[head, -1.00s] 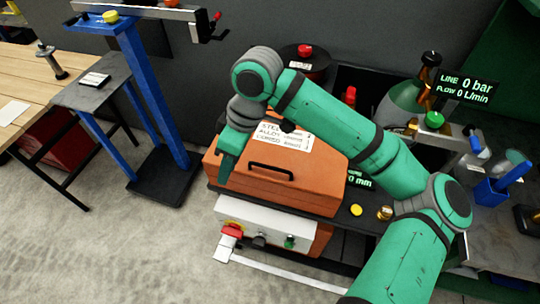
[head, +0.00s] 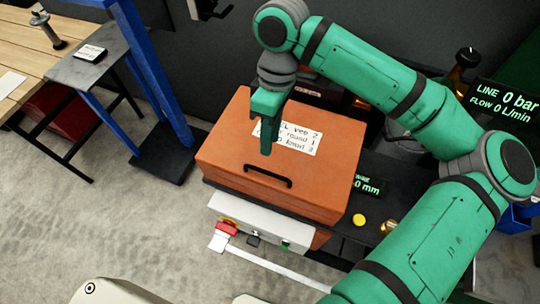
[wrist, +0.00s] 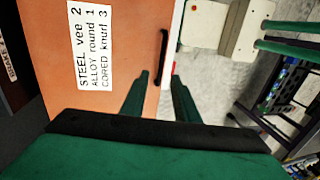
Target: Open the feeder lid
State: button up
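The feeder is an orange box with an orange lid (head: 215,150) that looks closed. A black bar handle (head: 267,176) is on the lid near its front edge, and a white label (head: 299,137) lies behind it. My gripper (head: 266,152) hangs over the lid, just behind the handle in the head view. In the wrist view its two green fingers (wrist: 160,98) are spread apart with nothing between them. The handle (wrist: 161,57) shows just beyond the fingertips, roughly in line with the gap. I see no contact with it.
Below the box is a white control panel (head: 265,225) with a red knob (head: 227,228). A yellow button (head: 359,220) and a black display (head: 367,186) are at the right. A blue post (head: 150,70) and a wooden table (head: 22,65) stand at the left.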

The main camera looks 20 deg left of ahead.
aim_at(266, 171)
jog(key=f, duration=0.3)
jog(key=s+f, duration=0.1)
jog(key=f, duration=0.2)
jog(key=s+f, duration=0.1)
jog(key=f, duration=0.2)
jog(key=shift+s+a+f, duration=0.1)
jog(key=shift+s+f, duration=0.05)
jog(key=shift+f, duration=0.15)
grip_shut()
